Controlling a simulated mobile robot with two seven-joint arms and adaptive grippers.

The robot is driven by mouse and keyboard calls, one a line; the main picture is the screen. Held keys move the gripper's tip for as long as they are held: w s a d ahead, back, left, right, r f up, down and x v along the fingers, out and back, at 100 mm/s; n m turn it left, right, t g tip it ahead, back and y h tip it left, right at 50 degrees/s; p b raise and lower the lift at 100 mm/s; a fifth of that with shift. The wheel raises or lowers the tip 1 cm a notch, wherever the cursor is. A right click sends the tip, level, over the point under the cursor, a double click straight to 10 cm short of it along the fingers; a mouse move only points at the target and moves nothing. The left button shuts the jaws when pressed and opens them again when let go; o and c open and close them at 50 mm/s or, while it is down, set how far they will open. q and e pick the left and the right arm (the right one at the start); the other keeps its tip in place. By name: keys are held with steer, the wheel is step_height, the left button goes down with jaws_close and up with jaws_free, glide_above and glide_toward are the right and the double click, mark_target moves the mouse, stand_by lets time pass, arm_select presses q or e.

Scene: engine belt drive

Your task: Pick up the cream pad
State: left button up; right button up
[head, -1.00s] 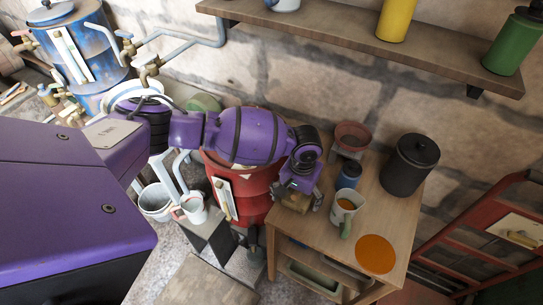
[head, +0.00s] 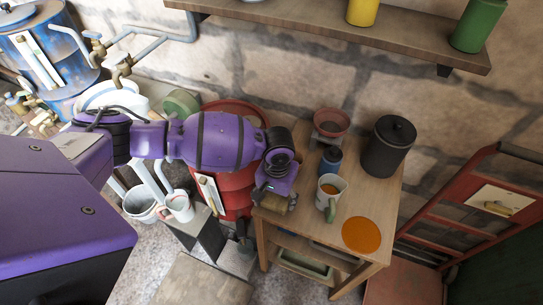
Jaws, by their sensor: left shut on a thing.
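My left gripper (head: 277,195) is at the left end of the wooden table, pointing down. It is shut on a small tan-cream block, the cream pad (head: 272,203), which is largely covered by the gripper and shows only as a small piece beneath it. I cannot tell how far the pad is above the tabletop. My right gripper is not in view.
On the wooden table (head: 300,222) are a white mug (head: 328,192), a blue jar (head: 331,160), a reddish bowl (head: 331,122), a dark canister (head: 389,147) and an orange disc (head: 361,235). A red barrel (head: 236,188) stands left of it, under my arm.

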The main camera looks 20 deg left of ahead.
arm_select(q)
steer(key=s, duration=1.3)
steer(key=shift+s+a+p, duration=0.25)
steer(key=shift+s+p, duration=0.05)
steer(key=shift+o, duration=1.4)
steer(key=c, duration=0.4)
steer(key=shift+w+r, duration=0.1)
steer(key=shift+w, duration=0.05)
